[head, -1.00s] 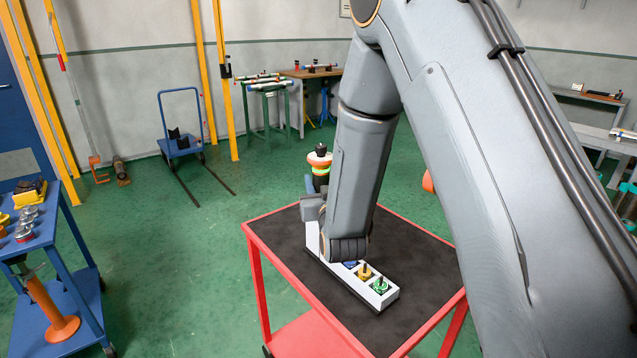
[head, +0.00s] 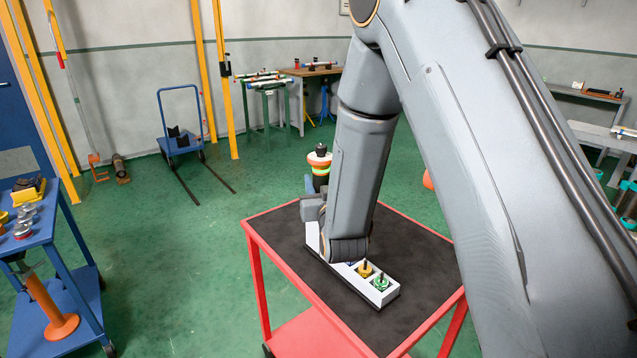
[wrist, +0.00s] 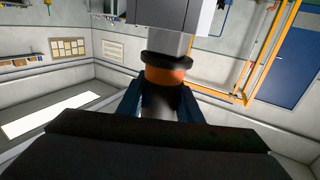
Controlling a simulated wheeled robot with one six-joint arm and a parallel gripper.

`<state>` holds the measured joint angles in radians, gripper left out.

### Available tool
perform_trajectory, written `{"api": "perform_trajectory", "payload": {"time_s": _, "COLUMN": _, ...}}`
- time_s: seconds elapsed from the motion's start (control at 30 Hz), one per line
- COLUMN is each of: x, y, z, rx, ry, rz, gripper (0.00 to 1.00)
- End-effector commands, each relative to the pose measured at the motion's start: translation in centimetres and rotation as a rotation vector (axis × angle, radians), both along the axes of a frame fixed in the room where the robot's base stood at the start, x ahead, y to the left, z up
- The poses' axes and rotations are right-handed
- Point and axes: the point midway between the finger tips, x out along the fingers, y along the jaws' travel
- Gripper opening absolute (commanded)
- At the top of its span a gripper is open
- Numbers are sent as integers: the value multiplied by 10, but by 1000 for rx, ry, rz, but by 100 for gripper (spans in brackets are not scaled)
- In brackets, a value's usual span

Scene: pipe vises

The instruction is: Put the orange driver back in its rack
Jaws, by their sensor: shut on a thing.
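The orange driver (wrist: 165,76) shows in the wrist view, with an orange band, a dark grip below it in the picture and a black collar above. My gripper (wrist: 160,103) is shut around the dark grip, a blue finger on each side. A grey piece runs from the collar to a pale block at the top edge; I cannot tell whether the driver is seated in anything. The white rack (head: 384,299) lies on the cart in the head view, with yellow and green pieces in its near end. My forearm and wrist hide its far part and the driver.
The red cart (head: 283,283) has a dark top, bare at the right and front. A black, orange and green object (head: 320,172) shows just behind my wrist. A blue table (head: 50,236) with parts stands at left, and a blue trolley (head: 183,147) at the back.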

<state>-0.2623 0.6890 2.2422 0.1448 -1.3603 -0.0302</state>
Motion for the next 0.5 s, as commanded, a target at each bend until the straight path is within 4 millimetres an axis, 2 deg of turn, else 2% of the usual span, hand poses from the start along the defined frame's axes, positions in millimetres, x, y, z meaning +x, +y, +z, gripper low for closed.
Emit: {"api": "perform_trajectory", "payload": {"time_s": 0.5, "x": 1, "y": 0, "z": -5, "rx": 0, "ry": -4, "rz": 0, "gripper": 0}}
